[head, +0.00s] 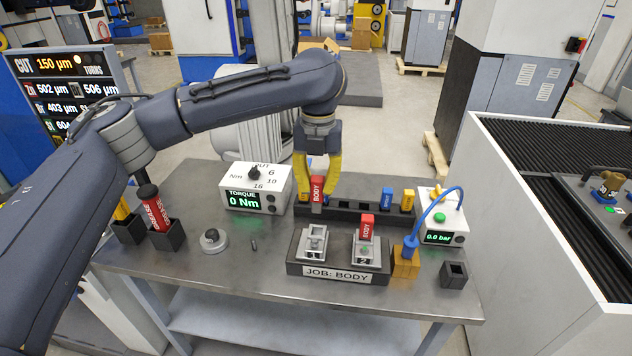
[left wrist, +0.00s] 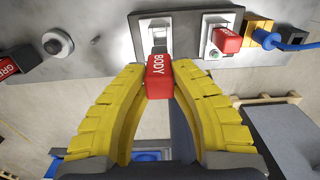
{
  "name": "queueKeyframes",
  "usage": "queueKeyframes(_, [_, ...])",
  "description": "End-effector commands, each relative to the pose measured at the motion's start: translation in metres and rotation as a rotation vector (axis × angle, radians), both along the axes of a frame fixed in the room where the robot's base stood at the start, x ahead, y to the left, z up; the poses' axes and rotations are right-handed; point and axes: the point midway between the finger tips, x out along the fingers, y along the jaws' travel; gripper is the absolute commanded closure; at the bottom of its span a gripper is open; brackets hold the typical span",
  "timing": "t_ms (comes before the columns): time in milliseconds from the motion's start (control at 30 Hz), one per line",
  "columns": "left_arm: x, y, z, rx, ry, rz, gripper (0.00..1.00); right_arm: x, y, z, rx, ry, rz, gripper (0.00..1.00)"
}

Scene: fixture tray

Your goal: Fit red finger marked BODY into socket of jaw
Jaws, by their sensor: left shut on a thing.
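My left gripper (head: 317,185) is shut on a red finger marked BODY (head: 317,191), its grey shank pointing down. In the head view the finger is in front of the dark rack (head: 345,208); its exact height is unclear. The left wrist view shows the red finger (left wrist: 159,77) between the yellow fingertips (left wrist: 159,75). The left grey jaw (head: 312,243) on the block labelled JOB: BODY (head: 336,275) has no red finger in it. The right jaw (head: 366,253) has another red finger (head: 367,228) standing in it. My right gripper is not in view.
Blue (head: 387,199) and yellow (head: 407,200) fingers stand in the rack. A torque box (head: 255,188) is at left, a pressure box (head: 440,228) at right. A brass block (head: 405,264) with a blue hose stands beside the jaw block. The front left bench is mostly clear.

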Motion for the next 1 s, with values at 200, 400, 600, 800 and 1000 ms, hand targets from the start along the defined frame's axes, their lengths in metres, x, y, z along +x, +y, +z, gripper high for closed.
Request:
queueKeyframes(200, [0.000, 0.000, -0.002, -0.005, -0.001, 0.008, 1.00, 0.004, 0.000, 0.000, 0.000, -0.004, 0.000, 0.66])
queueKeyframes(400, [0.000, 0.000, -0.016, -0.004, -0.001, 0.007, 1.00, 0.006, 0.000, 0.000, 0.000, -0.007, 0.001, 0.66])
queueKeyframes(600, [0.000, 0.000, -0.032, -0.004, -0.001, 0.007, 1.00, 0.007, -0.001, 0.000, -0.001, -0.008, 0.001, 0.66])
queueKeyframes(800, [0.000, 0.000, -0.046, -0.004, -0.001, 0.008, 1.00, 0.007, -0.003, 0.000, -0.003, -0.008, 0.002, 0.66])
queueKeyframes(1000, [0.000, 0.000, -0.054, -0.005, 0.000, 0.008, 1.00, 0.007, -0.003, 0.000, -0.003, -0.008, 0.002, 0.66])
